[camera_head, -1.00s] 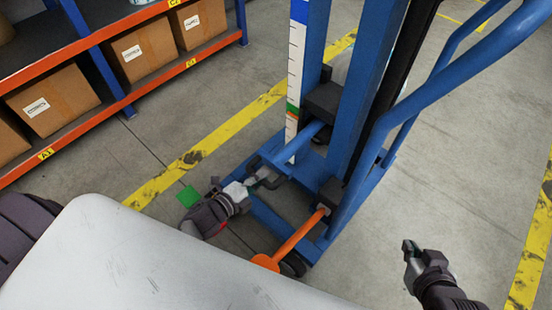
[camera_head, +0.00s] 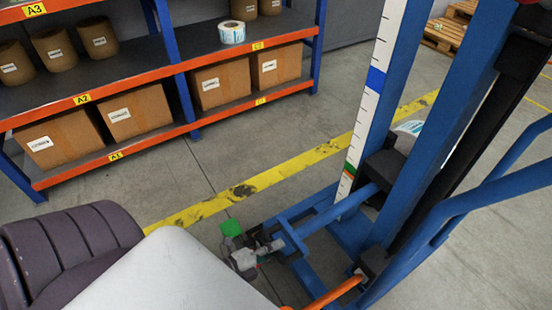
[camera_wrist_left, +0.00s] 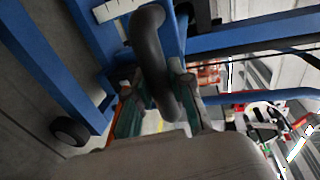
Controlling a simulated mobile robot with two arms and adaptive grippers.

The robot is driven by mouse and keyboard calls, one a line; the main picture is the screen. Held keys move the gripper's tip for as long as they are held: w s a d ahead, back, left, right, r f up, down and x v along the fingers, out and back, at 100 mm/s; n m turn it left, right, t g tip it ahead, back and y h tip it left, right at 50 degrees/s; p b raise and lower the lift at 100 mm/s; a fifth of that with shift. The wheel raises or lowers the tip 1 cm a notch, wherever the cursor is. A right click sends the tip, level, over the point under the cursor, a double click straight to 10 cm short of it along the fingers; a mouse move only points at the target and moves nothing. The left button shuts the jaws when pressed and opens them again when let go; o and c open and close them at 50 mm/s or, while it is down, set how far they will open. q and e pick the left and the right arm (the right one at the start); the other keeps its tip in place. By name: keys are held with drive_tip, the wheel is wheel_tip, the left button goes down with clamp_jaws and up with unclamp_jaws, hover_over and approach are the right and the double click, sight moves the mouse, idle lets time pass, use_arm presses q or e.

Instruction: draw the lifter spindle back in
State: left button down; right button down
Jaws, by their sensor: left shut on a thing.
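The blue lifter has an upright mast (camera_head: 452,90) at the right of the head view. Its blue spindle (camera_head: 330,212) sticks out low from a dark carriage block (camera_head: 384,172), toward the left. My left gripper (camera_head: 272,246) is at the spindle's outer end. In the left wrist view a dark curved handle (camera_wrist_left: 152,55) passes between the fingers of my left gripper (camera_wrist_left: 160,112), which is shut on it. The handle is hard to make out in the head view. My right gripper is out of view.
A white scale (camera_head: 367,105) stands along the mast. An orange bar (camera_head: 335,292) sticks out low at the lifter's base. An orange shelf rack (camera_head: 130,75) with boxes and rolls stands behind left. A yellow floor line (camera_head: 285,175) runs past the lifter.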

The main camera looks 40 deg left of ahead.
use_arm(q)
drive_tip(key=c, duration=1.3)
unclamp_jaws()
drive_tip(key=shift+s+f, duration=0.15)
drive_tip(key=shift+s, duration=0.15)
drive_tip(key=o, duration=0.3)
drive_tip(key=shift+a, duration=0.1)
drive_tip(key=v, duration=1.2)
